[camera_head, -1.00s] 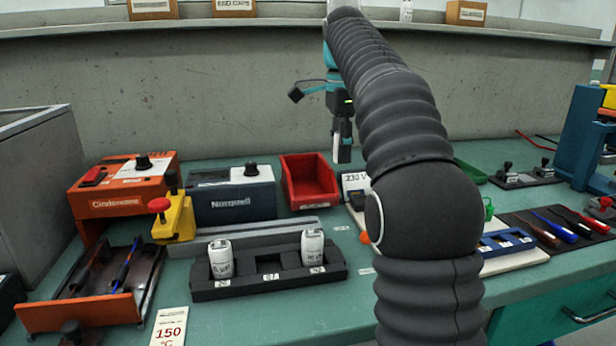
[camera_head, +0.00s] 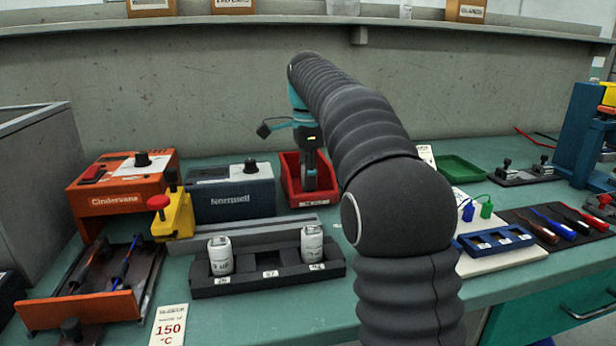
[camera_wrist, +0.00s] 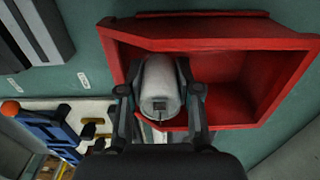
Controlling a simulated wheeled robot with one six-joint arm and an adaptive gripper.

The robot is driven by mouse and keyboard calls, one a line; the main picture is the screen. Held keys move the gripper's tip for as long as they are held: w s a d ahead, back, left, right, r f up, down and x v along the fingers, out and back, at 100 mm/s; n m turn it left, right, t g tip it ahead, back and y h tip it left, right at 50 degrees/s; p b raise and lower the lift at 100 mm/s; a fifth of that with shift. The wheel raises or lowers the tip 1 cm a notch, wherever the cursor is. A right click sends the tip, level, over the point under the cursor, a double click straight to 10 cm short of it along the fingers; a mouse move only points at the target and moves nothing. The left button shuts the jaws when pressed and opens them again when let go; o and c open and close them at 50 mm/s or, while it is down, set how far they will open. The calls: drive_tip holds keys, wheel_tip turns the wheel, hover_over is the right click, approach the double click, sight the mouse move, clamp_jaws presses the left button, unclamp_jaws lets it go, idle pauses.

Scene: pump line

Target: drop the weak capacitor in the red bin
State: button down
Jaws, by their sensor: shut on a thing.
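The red bin (camera_head: 289,172) stands on the green bench at the back centre. Its red walls and floor also show in the wrist view (camera_wrist: 235,80). My gripper (camera_head: 310,183) points down at the bin. In the wrist view my gripper's fingers (camera_wrist: 161,100) are shut on a white cylindrical capacitor (camera_wrist: 160,84). The capacitor appears over the left part of the bin's opening. I cannot tell how far it is below the rim. In the head view the held capacitor cannot be made out.
A black rack (camera_head: 245,284) holds two white labelled capacitors (camera_head: 221,256) (camera_head: 312,247) in its outer slots; its middle slot is empty. A blue Norwell box (camera_head: 230,198) stands left of the bin. A green tray (camera_head: 461,168) lies to the right.

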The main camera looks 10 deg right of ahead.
drive_tip(key=shift+f, duration=0.6)
drive_tip(key=c, duration=1.1)
unclamp_jaws()
drive_tip(key=shift+r, duration=0.1)
drive_tip(key=shift+r, duration=4.25)
